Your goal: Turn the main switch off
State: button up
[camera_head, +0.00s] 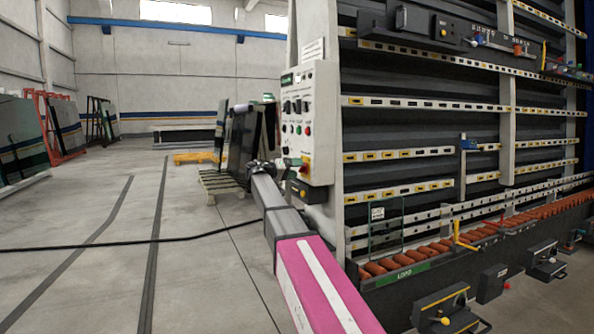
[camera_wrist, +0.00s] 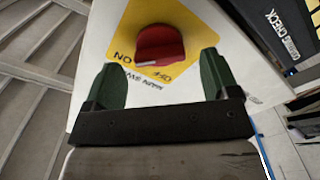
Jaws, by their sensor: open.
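The main switch is a red knob (camera_wrist: 160,42) on a yellow plate (camera_wrist: 200,30) in the wrist view. Lettering on the plate appears upside down, with "ON" at the left of the knob and "OFF" below it. A white mark on the knob's lower left lies nearest "ON". My gripper (camera_wrist: 158,62) is open, its two green fingers apart below the knob, one to each side. No contact with the knob shows. In the head view, the switch (camera_head: 304,168) is a small red and yellow patch low on the control panel (camera_head: 308,115), with my gripper (camera_head: 288,163) close to it.
The panel carries several other buttons and knobs above the switch. The washer (camera_head: 430,130) with its racks and orange rollers (camera_head: 430,248) stands to the right. A black cable (camera_head: 130,246) crosses the open floor at left. A pallet (camera_head: 225,185) stands behind my arm.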

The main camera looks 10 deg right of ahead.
jog(key=shift+w+d, duration=0.1)
jog(key=shift+d, duration=0.45)
jog(key=c, duration=0.9)
jog(key=shift+c, duration=0.2)
